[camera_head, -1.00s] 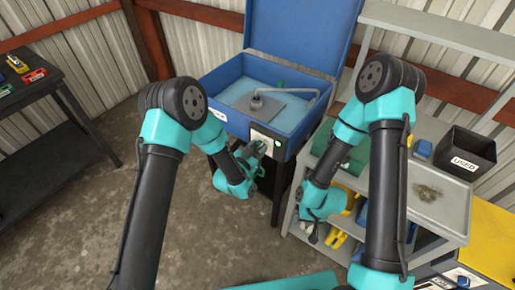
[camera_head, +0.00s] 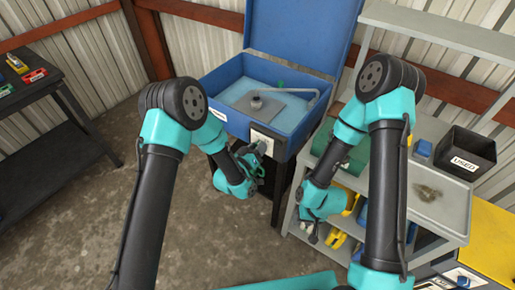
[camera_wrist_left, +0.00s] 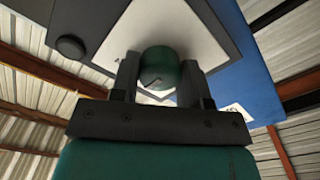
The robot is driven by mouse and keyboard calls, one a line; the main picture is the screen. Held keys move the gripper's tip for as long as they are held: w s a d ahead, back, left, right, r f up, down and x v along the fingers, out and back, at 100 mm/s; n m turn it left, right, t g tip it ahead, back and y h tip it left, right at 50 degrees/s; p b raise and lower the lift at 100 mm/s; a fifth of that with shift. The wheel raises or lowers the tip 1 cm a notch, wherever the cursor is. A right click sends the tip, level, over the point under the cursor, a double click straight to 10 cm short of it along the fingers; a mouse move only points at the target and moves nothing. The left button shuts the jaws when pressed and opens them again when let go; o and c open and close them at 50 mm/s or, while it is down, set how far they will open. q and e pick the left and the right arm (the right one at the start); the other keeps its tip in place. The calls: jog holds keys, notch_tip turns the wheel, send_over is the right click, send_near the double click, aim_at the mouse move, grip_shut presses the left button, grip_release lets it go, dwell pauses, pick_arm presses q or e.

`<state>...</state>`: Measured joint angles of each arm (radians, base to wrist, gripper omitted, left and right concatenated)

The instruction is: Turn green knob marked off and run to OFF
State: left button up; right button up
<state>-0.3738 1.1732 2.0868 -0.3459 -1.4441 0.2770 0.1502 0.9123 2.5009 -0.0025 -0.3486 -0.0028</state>
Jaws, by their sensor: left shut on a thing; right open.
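The green knob (camera_wrist_left: 158,66) sits on a pale plate (camera_wrist_left: 118,27) and shows in the left wrist view between my two dark fingers. A thin line marks its face. My left gripper (camera_wrist_left: 158,80) is shut on it. In the head view my left gripper (camera_head: 260,147) is at the front panel (camera_head: 265,140) of the blue parts washer (camera_head: 288,118), and the knob is hidden there. The knob's pointing direction against the plate's labels cannot be read. My right gripper (camera_head: 314,236) is open and empty, low beside the grey shelf cart.
A round dark fitting (camera_wrist_left: 70,47) sits beside the plate. The washer's lid (camera_head: 305,35) is up. The grey cart (camera_head: 455,205) at right carries a black USED bin (camera_head: 465,152). A dark table (camera_head: 45,115) is at left; the floor between is clear.

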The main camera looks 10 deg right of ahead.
pick_arm(q)
jog(key=n, duration=0.7)
dwell(0.4)
jog(key=o, duration=0.9)
jog(key=v, duration=1.7)
jog(key=shift+s+a, duration=0.1)
jog(key=shift+a, duration=0.15)
jog(key=shift+f, duration=0.1)
